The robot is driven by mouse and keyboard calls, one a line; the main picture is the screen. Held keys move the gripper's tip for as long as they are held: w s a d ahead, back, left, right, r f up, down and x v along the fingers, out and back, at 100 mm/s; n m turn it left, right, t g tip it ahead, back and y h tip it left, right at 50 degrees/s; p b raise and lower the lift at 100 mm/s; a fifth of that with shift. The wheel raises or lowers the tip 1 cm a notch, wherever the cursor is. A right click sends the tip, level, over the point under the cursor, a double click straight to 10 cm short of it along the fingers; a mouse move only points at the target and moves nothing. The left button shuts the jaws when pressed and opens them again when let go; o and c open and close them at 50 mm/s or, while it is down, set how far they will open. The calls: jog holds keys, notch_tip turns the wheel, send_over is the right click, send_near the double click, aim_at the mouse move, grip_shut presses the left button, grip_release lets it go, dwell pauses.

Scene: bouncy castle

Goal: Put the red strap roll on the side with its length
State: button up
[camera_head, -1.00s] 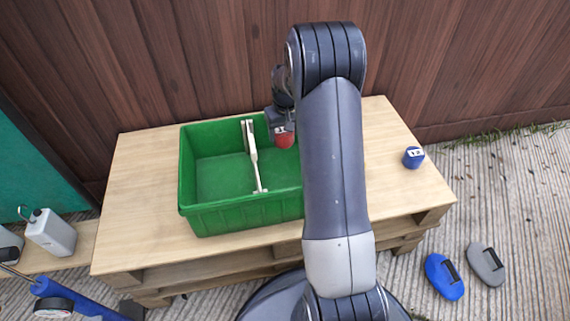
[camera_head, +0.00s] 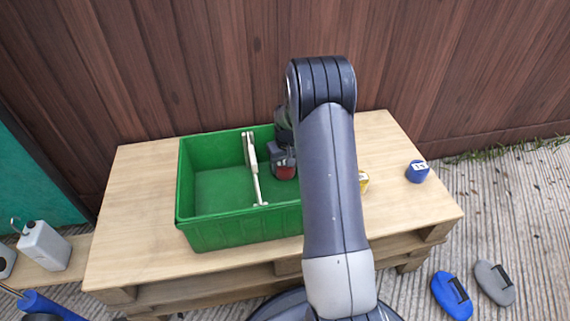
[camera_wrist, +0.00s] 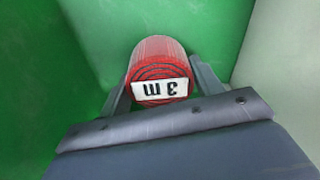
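The red strap roll (camera_head: 286,173) is in my gripper (camera_head: 283,158), in the right compartment of the green crate (camera_head: 240,233), right of the pale divider (camera_head: 254,170). In the wrist view, the red strap roll (camera_wrist: 158,60) has a white label reading "3 m", upside down, on its near end. The fingers of my gripper (camera_wrist: 162,75) are on both sides of it. Green crate walls surround it there, with a pale surface at the right. I cannot tell whether the roll touches the floor. No length marking is readable on the divider or crate.
The crate stands on a wooden pallet table (camera_head: 135,215). A blue roll (camera_head: 417,172) with a white label stands at the table's right. A yellow roll (camera_head: 363,182) is partly hidden behind my arm. A wooden fence (camera_head: 200,60) rises behind. The table's left end is clear.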

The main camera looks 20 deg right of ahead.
jog(key=o, duration=0.4)
jog(key=r+p, duration=0.1)
jog(key=r, duration=0.3)
jog(key=s+r+p, duration=0.1)
jog(key=r, duration=0.3)
jog(key=r+p, duration=0.2)
jog(key=r, duration=0.2)
jog(key=shift+s+r, duration=0.15)
jog(key=shift+s, duration=0.1)
